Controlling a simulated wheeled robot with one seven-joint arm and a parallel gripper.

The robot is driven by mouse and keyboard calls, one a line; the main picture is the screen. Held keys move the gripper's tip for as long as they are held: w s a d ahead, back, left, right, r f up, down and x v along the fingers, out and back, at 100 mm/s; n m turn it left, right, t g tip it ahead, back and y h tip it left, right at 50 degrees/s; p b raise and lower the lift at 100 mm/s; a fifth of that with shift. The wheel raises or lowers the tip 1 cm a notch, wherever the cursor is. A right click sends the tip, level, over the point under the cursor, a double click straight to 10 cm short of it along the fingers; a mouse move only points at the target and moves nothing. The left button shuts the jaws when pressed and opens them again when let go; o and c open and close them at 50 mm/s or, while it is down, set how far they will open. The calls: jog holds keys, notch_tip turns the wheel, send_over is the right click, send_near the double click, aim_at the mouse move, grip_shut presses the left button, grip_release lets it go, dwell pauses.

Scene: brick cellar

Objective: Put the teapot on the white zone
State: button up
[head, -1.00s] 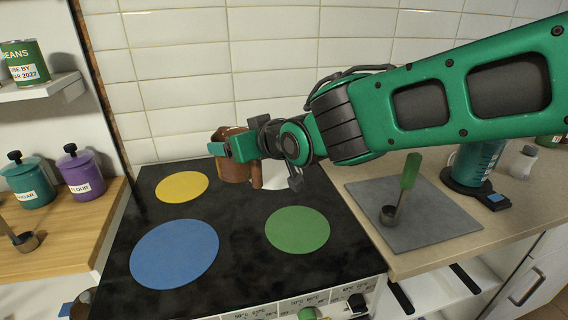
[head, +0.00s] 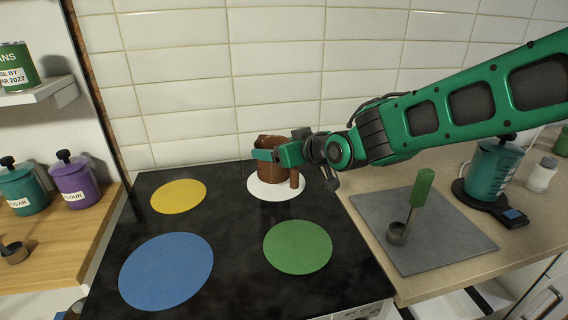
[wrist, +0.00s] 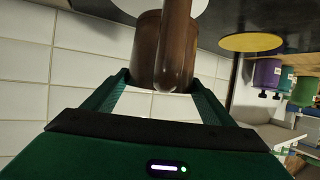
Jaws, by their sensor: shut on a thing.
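The brown teapot (head: 272,162) is upright over the white zone (head: 262,190) at the back right of the black hob; I cannot tell whether it touches the surface. My gripper (head: 268,154) is shut on the teapot, reaching in from the right. In the wrist view the teapot (wrist: 146,50) sits between my two fingers (wrist: 160,92), with its brown spout or handle pointing toward the camera. The white zone also shows past the teapot in the wrist view (wrist: 199,7).
The hob (head: 225,225) also has a yellow zone (head: 179,196), a blue zone (head: 167,270) and a green zone (head: 298,246), all bare. A grey mat (head: 440,245) with a green-handled scoop (head: 420,190) lies to the right. White tiles rise close behind.

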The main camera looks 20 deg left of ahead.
jog(key=shift+w+d+f, duration=0.3)
jog(key=shift+w+f, duration=0.2)
jog(key=shift+w, duration=0.25)
jog(key=shift+f, duration=1.95)
jog(key=o, duration=1.8)
jog(key=shift+f, duration=0.1)
jog(key=shift+s+d+r, duration=0.15)
jog(key=shift+d+r, duration=0.1)
jog(key=shift+d, duration=0.05)
jog(key=v, duration=1.1)
jog(key=shift+s+d, duration=0.1)
jog(key=shift+s, duration=0.05)
